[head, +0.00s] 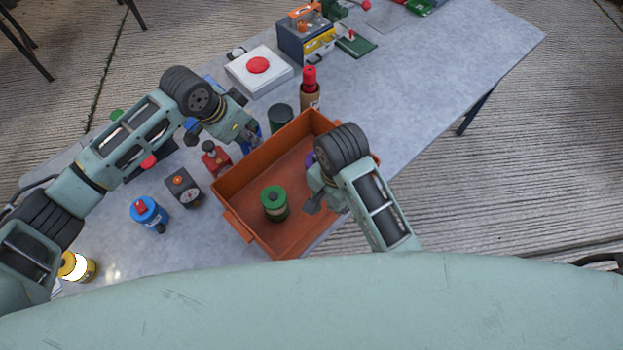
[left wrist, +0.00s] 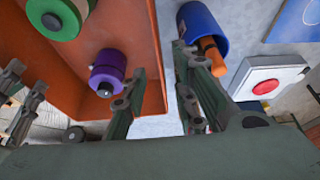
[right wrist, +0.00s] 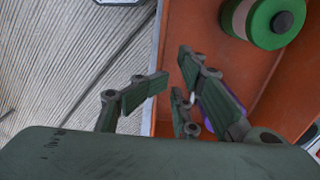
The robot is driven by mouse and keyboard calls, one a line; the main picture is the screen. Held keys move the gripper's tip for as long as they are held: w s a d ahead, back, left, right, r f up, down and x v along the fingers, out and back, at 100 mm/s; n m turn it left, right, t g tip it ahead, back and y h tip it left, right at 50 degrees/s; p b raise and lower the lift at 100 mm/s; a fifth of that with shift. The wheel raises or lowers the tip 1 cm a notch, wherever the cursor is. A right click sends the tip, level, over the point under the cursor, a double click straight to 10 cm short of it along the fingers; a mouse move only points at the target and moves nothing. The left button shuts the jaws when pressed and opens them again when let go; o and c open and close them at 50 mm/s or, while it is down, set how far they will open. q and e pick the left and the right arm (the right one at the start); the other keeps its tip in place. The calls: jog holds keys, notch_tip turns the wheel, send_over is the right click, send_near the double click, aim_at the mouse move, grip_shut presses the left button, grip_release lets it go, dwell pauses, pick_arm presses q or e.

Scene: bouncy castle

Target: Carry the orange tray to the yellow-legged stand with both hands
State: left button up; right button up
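The orange tray (head: 248,236) lies on the grey table near its front edge, holding a green canister (head: 274,203) and a purple canister (left wrist: 107,70). My left gripper (head: 251,139) is open at the tray's upper-left wall; in the left wrist view its fingers (left wrist: 162,66) are apart, one on the tray's inner side, one on its outer side. My right gripper (head: 313,200) is at the right wall; in the right wrist view its fingers (right wrist: 175,70) are apart, either side of the wall line. I cannot tell whether any finger touches. No yellow-legged stand shows.
Open floor (head: 520,180) lies right.

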aim_at(330, 217)
pick_arm(q)
jog(key=shift+d, duration=0.1)
pick_arm(e)
jog(key=shift+d+f, duration=0.1)
pick_arm(q)
jog(key=shift+s, duration=0.15)
pick_arm(e)
jog(key=shift+s+a, duration=0.15)
jog(key=shift+a, duration=0.05)
